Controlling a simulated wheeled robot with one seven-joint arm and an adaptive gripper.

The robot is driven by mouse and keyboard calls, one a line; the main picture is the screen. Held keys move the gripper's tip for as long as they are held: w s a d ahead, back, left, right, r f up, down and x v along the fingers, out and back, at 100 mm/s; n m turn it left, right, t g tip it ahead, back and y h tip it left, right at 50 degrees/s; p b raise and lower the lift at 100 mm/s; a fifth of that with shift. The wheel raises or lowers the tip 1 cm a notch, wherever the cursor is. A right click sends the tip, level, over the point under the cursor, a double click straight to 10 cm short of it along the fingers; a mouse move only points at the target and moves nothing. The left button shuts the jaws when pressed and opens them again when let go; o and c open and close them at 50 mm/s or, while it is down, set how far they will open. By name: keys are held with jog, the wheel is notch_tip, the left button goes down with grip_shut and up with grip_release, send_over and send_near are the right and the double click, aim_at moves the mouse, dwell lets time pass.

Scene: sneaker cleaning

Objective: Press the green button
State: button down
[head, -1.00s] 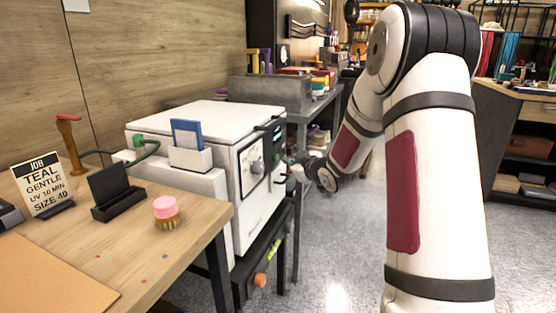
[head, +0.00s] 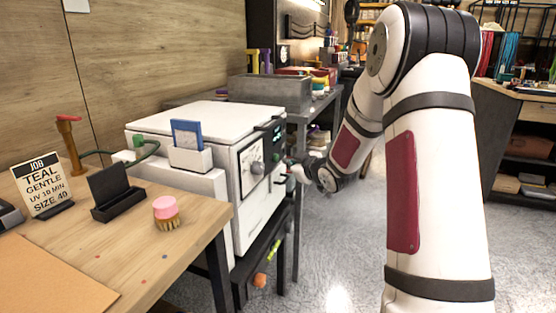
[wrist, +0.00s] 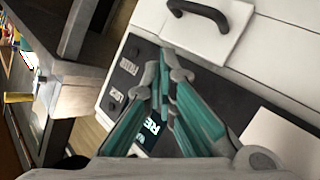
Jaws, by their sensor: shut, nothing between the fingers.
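In the wrist view, the dark panel (wrist: 235,105) shows a partly covered lit display (wrist: 151,126) and two small labelled controls (wrist: 127,66). My gripper (wrist: 165,70) is shut and empty, its teal fingers in front of this panel. Whether they touch it I cannot tell. I cannot make out a green button on the panel; my fingers cover part of it.
A black handle (wrist: 200,14) sits on the white face near my fingers. The bench holds a job sign (head: 42,187), a black holder (head: 116,192) and a pink brush (head: 166,211). A grey bin (head: 270,92) is behind the machine. The floor right of it is clear.

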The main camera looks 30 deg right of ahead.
jog(key=shift+a, duration=0.1)
jog(key=shift+w+a, duration=0.2)
jog(key=shift+w, duration=0.1)
jog(key=shift+w+a+b, duration=0.3)
jog(key=shift+w+b, duration=0.15)
dwell(1.1)
jog(key=shift+s, duration=0.1)
jog(key=shift+s+d, duration=0.55)
jog(key=shift+s, duration=0.15)
jog(key=shift+s+d+p, duration=0.45)
jog(key=shift+s+d, duration=0.35)
jog(key=shift+s, duration=0.2)
jog(key=shift+s+d+p, duration=0.4)
jog(key=shift+s+d, duration=0.35)
jog(key=shift+s, duration=0.2)
